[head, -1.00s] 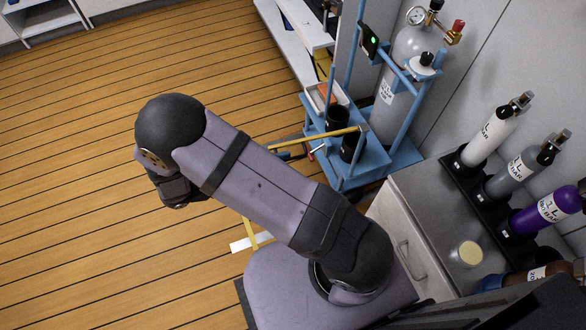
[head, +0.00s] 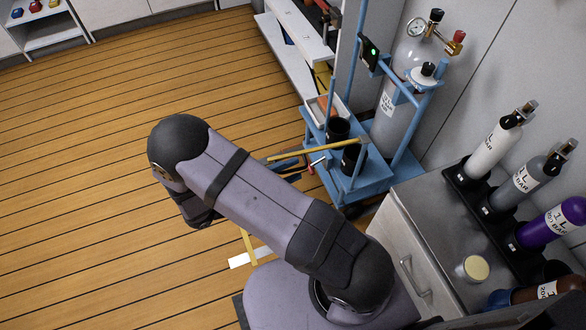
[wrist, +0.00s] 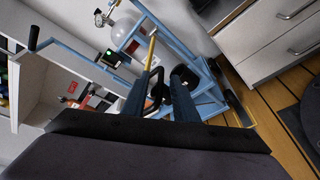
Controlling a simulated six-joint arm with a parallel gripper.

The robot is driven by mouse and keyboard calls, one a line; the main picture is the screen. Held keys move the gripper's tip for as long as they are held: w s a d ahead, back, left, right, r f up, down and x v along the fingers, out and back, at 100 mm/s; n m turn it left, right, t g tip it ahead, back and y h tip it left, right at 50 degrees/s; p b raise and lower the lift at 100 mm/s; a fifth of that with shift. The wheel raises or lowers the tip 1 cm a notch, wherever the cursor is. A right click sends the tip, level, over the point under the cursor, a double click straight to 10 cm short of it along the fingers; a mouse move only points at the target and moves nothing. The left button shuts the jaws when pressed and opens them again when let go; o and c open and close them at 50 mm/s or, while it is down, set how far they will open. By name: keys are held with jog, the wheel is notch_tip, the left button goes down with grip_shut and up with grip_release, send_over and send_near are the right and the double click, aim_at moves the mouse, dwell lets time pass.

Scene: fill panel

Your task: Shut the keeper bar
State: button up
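The keeper bar looks to be the long yellow bar (head: 313,150) across the front of the blue cylinder trolley (head: 350,185). In the wrist view the yellow bar (wrist: 151,50) runs up toward the grey cylinder (wrist: 128,28). A large grey cylinder (head: 412,60) stands in the trolley behind the bar. My gripper (wrist: 162,75) shows in the wrist view as two dark fingers, apart with a gap between them. A black loop shows between the fingers; I cannot tell whether they touch it.
A grey-topped cabinet (head: 430,215) with several small cylinders in a black rack stands right of the trolley. A white shelf unit (head: 290,50) stands behind it on the left. The wooden floor (head: 90,180) on the left is clear.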

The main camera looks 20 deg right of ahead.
jog(key=shift+w+d+f, duration=0.1)
jog(key=shift+d+f, duration=0.05)
jog(key=shift+d, duration=0.5)
grip_shut()
jog(key=shift+w, duration=0.1)
jog(key=w+d+m+g+b, duration=0.2)
jog(key=w+m+g+b, duration=0.4)
jog(key=w, duration=0.5)
jog(key=shift+d+g+b, duration=0.35)
jog(key=shift+g+b, duration=0.65)
jog(key=shift+b, duration=0.55)
jog(key=shift+w+f, duration=0.1)
jog(key=shift+w, duration=0.05)
